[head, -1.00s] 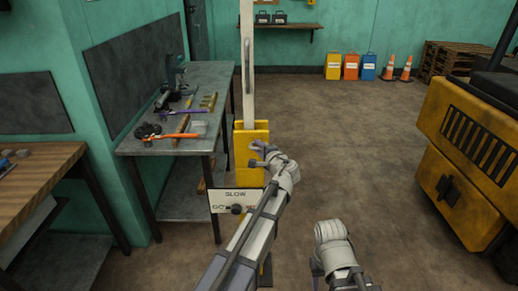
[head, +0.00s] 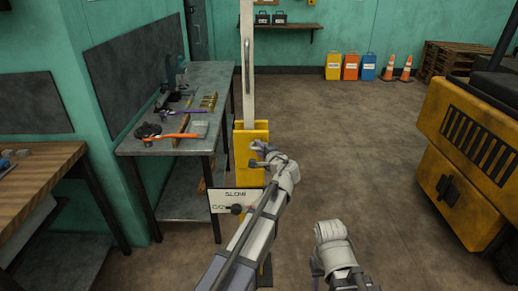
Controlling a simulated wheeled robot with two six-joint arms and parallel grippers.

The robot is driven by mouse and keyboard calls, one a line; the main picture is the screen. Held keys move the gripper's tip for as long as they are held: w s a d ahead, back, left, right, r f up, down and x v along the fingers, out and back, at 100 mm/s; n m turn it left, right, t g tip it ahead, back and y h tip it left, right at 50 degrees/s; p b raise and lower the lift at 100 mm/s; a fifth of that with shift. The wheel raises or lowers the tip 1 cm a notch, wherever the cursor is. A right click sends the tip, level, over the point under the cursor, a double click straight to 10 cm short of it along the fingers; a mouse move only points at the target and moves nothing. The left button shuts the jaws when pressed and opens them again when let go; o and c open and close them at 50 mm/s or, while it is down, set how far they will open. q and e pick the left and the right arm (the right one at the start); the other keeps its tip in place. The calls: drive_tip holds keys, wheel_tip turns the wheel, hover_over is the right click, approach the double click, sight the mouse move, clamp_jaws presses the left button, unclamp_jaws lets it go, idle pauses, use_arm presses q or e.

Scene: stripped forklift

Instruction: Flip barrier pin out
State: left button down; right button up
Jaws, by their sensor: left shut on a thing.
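The barrier is a yellow post (head: 241,142) with a pale upright arm (head: 248,65) rising from it; a long handle (head: 247,66) runs along the arm. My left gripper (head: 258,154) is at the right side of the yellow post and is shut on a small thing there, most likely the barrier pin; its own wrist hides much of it. A small dark knob shows on the post beside the fingers. My right arm (head: 332,240) is at the lower middle, apart from the barrier; its fingertips cannot be made out.
A white "SLOW" sign (head: 235,199) with a dark knob is on the post below. A metal workbench (head: 185,150) with tools stands close on the left. A yellow forklift (head: 465,150) stands at right. The floor between is clear.

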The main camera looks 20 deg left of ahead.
use_arm(q)
drive_tip(key=shift+f, duration=0.15)
drive_tip(key=s+d, duration=0.2)
drive_tip(key=s, duration=0.4)
drive_tip(key=shift+s, duration=0.3)
drive_tip(key=c, duration=0.8)
unclamp_jaws()
drive_tip(key=shift+w, duration=0.1)
drive_tip(key=shift+c, duration=0.2)
drive_tip(key=p+v, duration=0.1)
drive_tip(key=v, duration=0.6)
drive_tip(key=shift+s+d+p, duration=0.15)
drive_tip(key=shift+s+p, duration=0.2)
